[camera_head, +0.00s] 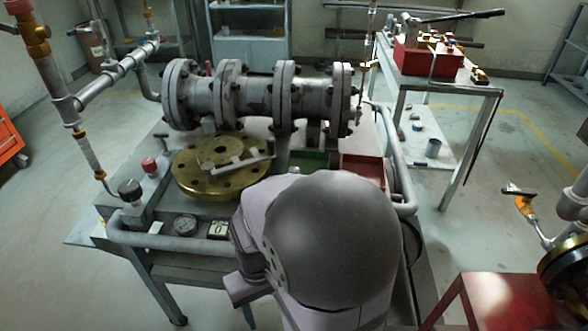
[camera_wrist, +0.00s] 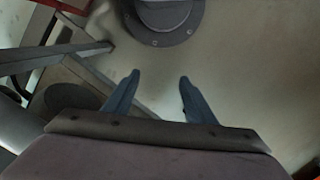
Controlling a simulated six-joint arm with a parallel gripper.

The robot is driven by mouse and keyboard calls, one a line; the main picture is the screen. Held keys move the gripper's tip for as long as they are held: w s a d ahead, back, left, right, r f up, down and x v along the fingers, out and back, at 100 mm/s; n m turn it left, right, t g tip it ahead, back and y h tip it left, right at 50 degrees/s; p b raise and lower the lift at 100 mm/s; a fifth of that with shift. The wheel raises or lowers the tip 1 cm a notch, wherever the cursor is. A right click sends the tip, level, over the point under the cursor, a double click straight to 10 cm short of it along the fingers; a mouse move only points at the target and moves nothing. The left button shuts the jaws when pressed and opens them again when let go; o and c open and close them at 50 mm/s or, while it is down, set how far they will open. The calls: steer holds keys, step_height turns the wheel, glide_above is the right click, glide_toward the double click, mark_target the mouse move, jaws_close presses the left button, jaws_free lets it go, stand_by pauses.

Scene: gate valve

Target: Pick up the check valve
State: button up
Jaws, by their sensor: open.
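I cannot tell for certain which thing is the check valve. A grey flanged pipe assembly (camera_head: 255,97) lies sideways across the back of the work table (camera_head: 85,228) in the head view. A brass round flange (camera_head: 220,166) with bolt holes lies in front of it, with a metal tool (camera_head: 240,163) across its top. In the wrist view, my gripper (camera_wrist: 157,78) has its two blue fingers apart, with nothing between them and pale floor beyond. My arm hides part of the table's front right in the head view.
A red tray (camera_head: 362,171) and a green tray (camera_head: 307,159) sit near the table's right side, partly hidden. Pipes and gauges (camera_head: 186,225) line the left and front. A side bench (camera_head: 450,88) bears a red box (camera_head: 428,60). A red stand (camera_head: 500,300) is at lower right.

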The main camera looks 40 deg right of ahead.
mark_target(294, 168)
steer(key=w+d+r+m+p, duration=0.1)
steer(key=d+r+p, duration=0.2)
steer(key=r+p, duration=0.3)
steer(key=w+d+r+m+p, duration=0.1)
steer(key=d+r+p, duration=0.2)
steer(key=r+p, duration=0.4)
steer(key=w+d+r+m+p, duration=0.1)
steer(key=d+r+p, duration=0.3)
steer(key=r+p, duration=0.3)
steer(key=shift+w+m+y+p, duration=0.1)
steer(key=shift+m+y+p, duration=0.25)
steer(key=shift+m+y, duration=0.05)
steer(key=w+d+r, duration=0.1)
steer(key=w+d, duration=0.1)
steer(key=w, duration=0.1)
steer(key=w+d+r+n+t+p, duration=0.1)
steer(key=w+d+r, duration=0.1)
steer(key=w+d, duration=0.1)
steer(key=w+d+r+n+h+p, duration=0.1)
steer(key=w+d+r, duration=0.1)
steer(key=w+d, duration=0.1)
steer(key=shift+w+d, duration=0.25)
steer(key=shift+w+r+n, duration=0.1)
steer(key=shift+r+n, duration=0.05)
steer(key=shift+n, duration=0.35)
steer(key=shift+s+a+n, duration=0.15)
steer(key=shift+s+n, duration=0.1)
steer(key=shift+n, duration=0.35)
